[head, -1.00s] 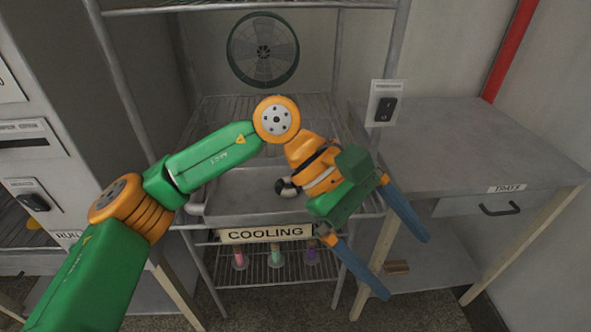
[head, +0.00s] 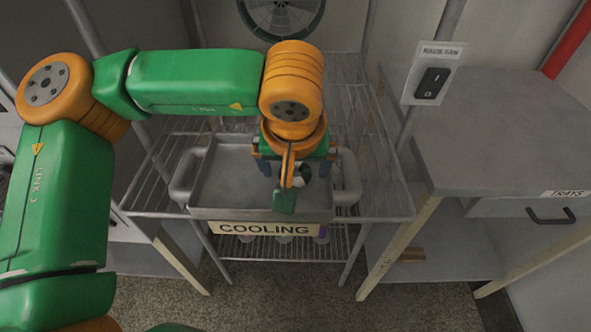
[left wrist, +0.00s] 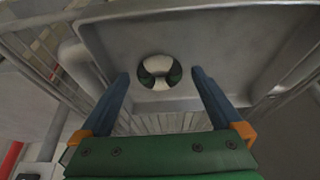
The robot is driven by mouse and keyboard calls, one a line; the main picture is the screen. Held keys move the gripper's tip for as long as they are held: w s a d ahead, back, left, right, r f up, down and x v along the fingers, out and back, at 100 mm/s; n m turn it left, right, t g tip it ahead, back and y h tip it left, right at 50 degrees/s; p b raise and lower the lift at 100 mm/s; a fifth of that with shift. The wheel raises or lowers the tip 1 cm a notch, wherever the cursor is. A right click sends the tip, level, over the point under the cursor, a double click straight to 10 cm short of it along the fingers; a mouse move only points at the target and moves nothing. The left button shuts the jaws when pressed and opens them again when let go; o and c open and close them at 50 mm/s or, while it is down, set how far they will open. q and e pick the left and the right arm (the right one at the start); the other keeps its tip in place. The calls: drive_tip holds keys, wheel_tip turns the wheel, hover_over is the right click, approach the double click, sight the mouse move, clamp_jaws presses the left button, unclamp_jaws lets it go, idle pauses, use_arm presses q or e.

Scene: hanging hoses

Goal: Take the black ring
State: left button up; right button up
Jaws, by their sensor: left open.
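I cannot make out a plain black ring. A small round thing (head: 304,176) in white and dark green or black lies in the grey metal tray (head: 232,185). In the left wrist view the round thing (left wrist: 160,72) shows white above and below with dark sides. My left gripper (head: 295,170) is over the tray and partly hides the round thing. Its blue fingers (left wrist: 161,78) are open, one on each side of the round thing, with clear gaps. I cannot tell how far above it they are. My right gripper is not in view.
The tray stands on a wire rack (head: 375,195) with a COOLING sign (head: 262,229). Several coloured items stand on the lower shelf, mostly hidden. A grey table (head: 490,130) with a drawer is at right, beside a switch box (head: 432,82). A fan (head: 280,12) is behind.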

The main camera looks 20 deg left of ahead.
use_arm(q)
drive_tip(key=shift+s+r, duration=0.1)
drive_tip(key=shift+s, duration=0.05)
drive_tip(key=c, duration=1.3)
